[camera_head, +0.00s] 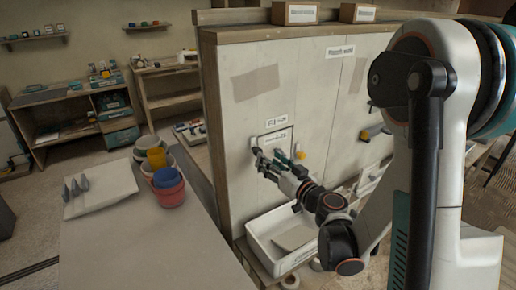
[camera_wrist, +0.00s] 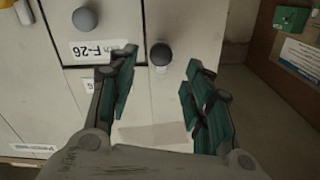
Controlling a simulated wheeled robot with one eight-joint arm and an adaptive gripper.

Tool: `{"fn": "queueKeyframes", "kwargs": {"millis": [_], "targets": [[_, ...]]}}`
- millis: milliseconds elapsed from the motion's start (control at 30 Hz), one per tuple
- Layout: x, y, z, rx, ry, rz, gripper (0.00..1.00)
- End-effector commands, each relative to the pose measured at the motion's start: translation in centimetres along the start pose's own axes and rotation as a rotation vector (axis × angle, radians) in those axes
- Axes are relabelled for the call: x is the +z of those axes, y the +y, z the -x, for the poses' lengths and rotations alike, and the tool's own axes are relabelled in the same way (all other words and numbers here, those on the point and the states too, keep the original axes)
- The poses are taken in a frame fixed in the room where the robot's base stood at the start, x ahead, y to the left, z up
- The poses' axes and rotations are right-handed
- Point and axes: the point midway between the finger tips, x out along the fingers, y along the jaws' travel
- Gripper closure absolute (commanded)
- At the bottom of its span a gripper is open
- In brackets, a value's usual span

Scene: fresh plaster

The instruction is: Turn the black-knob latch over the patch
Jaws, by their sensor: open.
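The dark, near-black knob (camera_wrist: 160,54) shows in the wrist view on a pale panel, just beyond and between my fingertips. My gripper (camera_wrist: 157,72) is open, with one teal-padded finger on each side of the knob's line, and holds nothing. In the head view a tan patch (camera_head: 256,83) is high on the wall panel. My gripper (camera_head: 264,157) is close to the panel below it; I cannot pick out the dark knob there.
A blue-grey knob (camera_wrist: 85,19) and an F-26 label (camera_wrist: 98,51) are near the dark knob. In the head view, a yellow-based knob (camera_head: 301,155) is beside my gripper. A white tray (camera_head: 262,243) stands below. Coloured buckets (camera_head: 168,192) are on the left table.

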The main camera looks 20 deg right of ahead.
Motion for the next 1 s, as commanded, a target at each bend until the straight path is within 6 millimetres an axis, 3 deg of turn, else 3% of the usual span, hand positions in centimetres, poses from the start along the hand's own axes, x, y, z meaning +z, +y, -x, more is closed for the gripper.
{"fn": "queueKeyframes", "kwargs": {"millis": [200,400,800,833,1000], "targets": [[0.3,-0.1,-4.2,-0.003,-0.001,0.000,0.54],[0.2,0.0,-6.6,-0.001,-0.001,0.000,0.54],[0.1,0.0,-7.3,0.000,-0.001,0.000,0.54],[0.1,0.0,-7.3,0.000,-0.001,0.000,0.56],[0.1,0.0,-7.3,0.000,-0.001,0.000,0.95]]}}
